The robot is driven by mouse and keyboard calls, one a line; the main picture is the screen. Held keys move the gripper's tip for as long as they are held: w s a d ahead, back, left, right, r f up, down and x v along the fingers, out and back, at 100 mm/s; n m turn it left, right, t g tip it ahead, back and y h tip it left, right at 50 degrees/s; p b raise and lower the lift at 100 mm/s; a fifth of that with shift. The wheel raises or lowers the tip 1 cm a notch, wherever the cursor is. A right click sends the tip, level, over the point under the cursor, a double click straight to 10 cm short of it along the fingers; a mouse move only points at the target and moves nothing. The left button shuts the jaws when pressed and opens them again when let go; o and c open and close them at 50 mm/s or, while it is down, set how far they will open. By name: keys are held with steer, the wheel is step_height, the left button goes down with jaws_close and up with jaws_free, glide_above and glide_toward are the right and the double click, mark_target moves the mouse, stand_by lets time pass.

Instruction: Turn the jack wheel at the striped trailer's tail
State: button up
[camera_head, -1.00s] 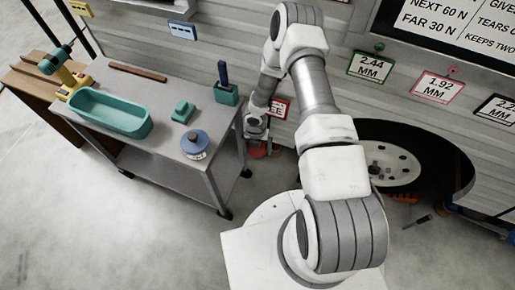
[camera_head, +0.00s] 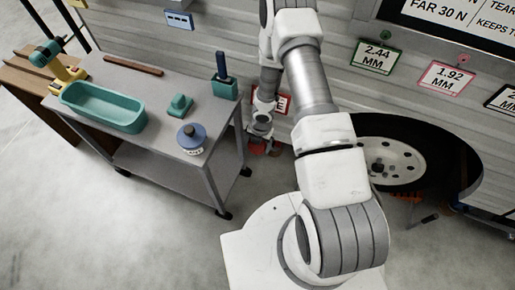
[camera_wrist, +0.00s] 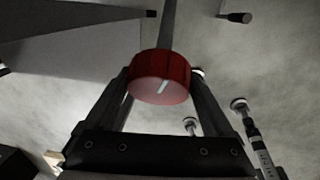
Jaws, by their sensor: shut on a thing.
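The jack wheel (camera_wrist: 160,78) is a red, round knob with a pale line on its face in the wrist view. It sits between the two fingers of my gripper (camera_wrist: 163,82), which is shut on it. A dark shaft runs up behind the wheel. In the head view my gripper (camera_head: 263,138) is low by the trailer wall (camera_head: 225,60), just right of the cart. A little red of the wheel shows there, mostly hidden by my wrist.
A grey cart (camera_head: 205,165) stands left of my arm, carrying a teal tray (camera_head: 103,108), a blue-lidded pot (camera_head: 191,138) and small tools. A trailer tyre (camera_head: 430,150) is at the right. Signs hang on the trailer wall. The floor at lower left is clear.

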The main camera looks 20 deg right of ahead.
steer(key=m+b, duration=0.1)
steer(key=b, duration=0.1)
steer(key=m+t+y+b, duration=0.1)
steer(key=b, duration=0.2)
steer(key=shift+f+m+b, duration=0.3)
steer(key=shift+f, duration=0.05)
steer(key=m+b, duration=0.1)
steer(key=m+t+b, duration=0.1)
steer(key=b, duration=0.1)
steer(key=shift+a+r, duration=0.1)
steer(key=shift+r, duration=0.15)
steer(key=shift+r+b, duration=0.15)
steer(key=shift+b, duration=0.15)
steer(key=shift+w, duration=0.1)
steer(key=o, duration=1.1)
steer(key=p+v, duration=0.2)
steer(key=v, duration=0.3)
steer(key=p+v, duration=0.3)
steer(key=v, duration=0.3)
steer(key=p+v, duration=0.3)
steer(key=v, duration=0.3)
steer(key=shift+s+d, duration=0.4)
steer(key=shift+s, duration=0.05)
